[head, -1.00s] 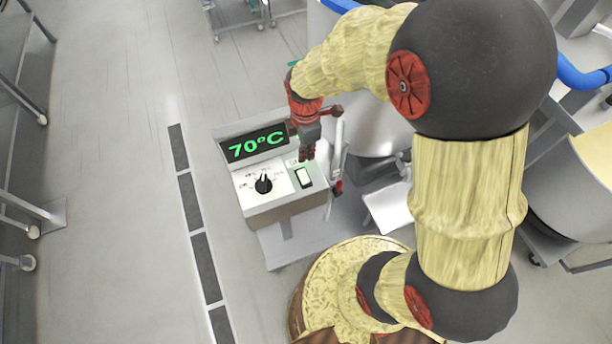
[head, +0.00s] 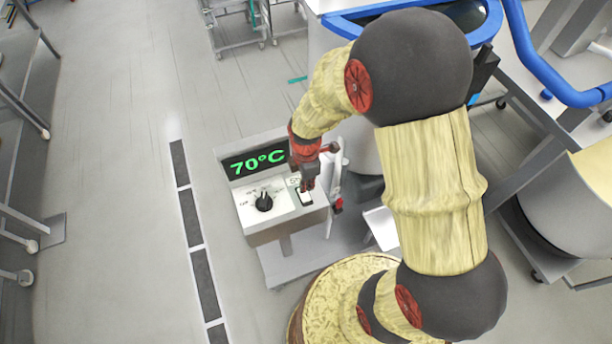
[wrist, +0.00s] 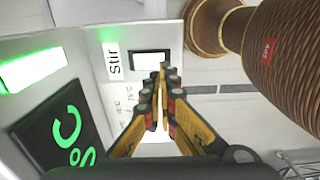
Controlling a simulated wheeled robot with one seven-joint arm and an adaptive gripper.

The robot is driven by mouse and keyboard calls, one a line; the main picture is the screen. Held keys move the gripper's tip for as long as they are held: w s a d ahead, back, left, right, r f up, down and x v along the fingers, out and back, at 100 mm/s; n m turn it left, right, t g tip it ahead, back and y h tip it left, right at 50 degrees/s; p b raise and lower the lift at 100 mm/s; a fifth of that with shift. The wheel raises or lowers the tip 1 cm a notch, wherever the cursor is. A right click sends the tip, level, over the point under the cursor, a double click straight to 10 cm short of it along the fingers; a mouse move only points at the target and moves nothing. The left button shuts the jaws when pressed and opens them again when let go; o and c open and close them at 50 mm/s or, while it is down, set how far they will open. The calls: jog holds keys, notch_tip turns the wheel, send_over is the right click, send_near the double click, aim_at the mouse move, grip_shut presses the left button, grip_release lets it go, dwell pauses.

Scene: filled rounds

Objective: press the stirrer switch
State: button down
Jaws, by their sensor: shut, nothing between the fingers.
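The stirrer switch is a white rocker in a dark frame on the sloped front of a grey control box (head: 283,229). In the head view the switch (head: 305,198) is partly covered by my gripper (head: 309,187). In the wrist view the switch (wrist: 151,58) lies just past the fingertips, beside a label reading "Stir" (wrist: 113,61). My gripper (wrist: 163,72) is shut and empty, its fingertips at the near edge of the switch. I cannot tell whether they touch it.
A black dial (head: 264,202) sits left of the switch, below a display (head: 256,162) reading 70°C in green. A blue-rimmed vessel (head: 345,27) stands behind my arm. Open floor (head: 110,200) lies to the left.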

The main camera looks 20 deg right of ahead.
aim_at(306, 199)
notch_tip(306, 199, down, 6)
jog(key=shift+f+p, duration=0.25)
jog(key=shift+p, duration=0.1)
jog(key=shift+s+f+b, duration=0.1)
jog(key=shift+f+b, duration=0.35)
jog(key=shift+b, duration=0.05)
jog(key=shift+r, duration=0.1)
jog(key=shift+w+r, duration=0.35)
jog(key=shift+w, duration=0.4)
